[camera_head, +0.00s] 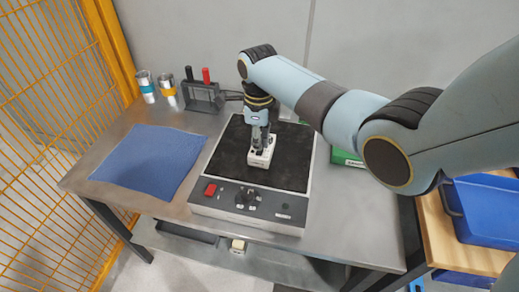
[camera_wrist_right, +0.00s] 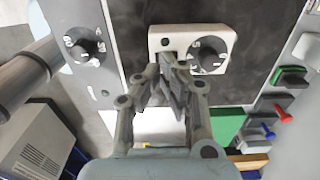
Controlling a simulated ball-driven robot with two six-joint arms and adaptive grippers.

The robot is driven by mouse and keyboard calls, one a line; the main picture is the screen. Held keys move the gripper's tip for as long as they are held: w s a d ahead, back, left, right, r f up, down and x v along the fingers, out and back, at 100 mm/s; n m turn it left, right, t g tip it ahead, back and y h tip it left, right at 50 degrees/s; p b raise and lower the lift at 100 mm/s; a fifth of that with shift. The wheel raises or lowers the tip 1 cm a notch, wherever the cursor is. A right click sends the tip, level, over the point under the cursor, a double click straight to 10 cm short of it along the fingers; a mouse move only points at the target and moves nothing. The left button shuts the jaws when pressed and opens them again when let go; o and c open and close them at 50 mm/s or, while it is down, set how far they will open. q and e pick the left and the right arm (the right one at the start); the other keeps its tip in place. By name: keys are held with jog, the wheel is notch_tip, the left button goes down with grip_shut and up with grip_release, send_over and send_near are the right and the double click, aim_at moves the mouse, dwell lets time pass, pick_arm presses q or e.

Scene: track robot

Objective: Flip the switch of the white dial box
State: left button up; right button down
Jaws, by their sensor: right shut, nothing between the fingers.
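The white dial box (camera_head: 261,156) sits on the black top of a flat bench device. In the right wrist view the white dial box (camera_wrist_right: 222,34) shows a round dark dial (camera_wrist_right: 208,56) at its right and a small dark spot near its left part. My right gripper (camera_head: 262,143) points down over the box. In the right wrist view its shut, empty fingertips (camera_wrist_right: 168,58) are at the box's left half, beside the dial, and cover part of its face. The switch is hidden or too small to tell; contact is unclear. My left gripper is in neither view.
The bench device (camera_head: 225,207) has a red switch (camera_head: 210,189) and a black knob (camera_head: 246,197) at its front. A blue cloth (camera_head: 150,160) lies left. A blue bin (camera_head: 487,208) is at right.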

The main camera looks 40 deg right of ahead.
aim_at(259, 153)
jog(key=shift+s+f+b, duration=0.1)
jog(key=shift+f+b, duration=0.55)
jog(key=shift+f, duration=0.55)
dwell(0.4)
notch_tip(259, 153, up, 7)
jog(key=p, duration=0.8)
jog(key=shift+r, duration=0.1)
dwell(0.4)
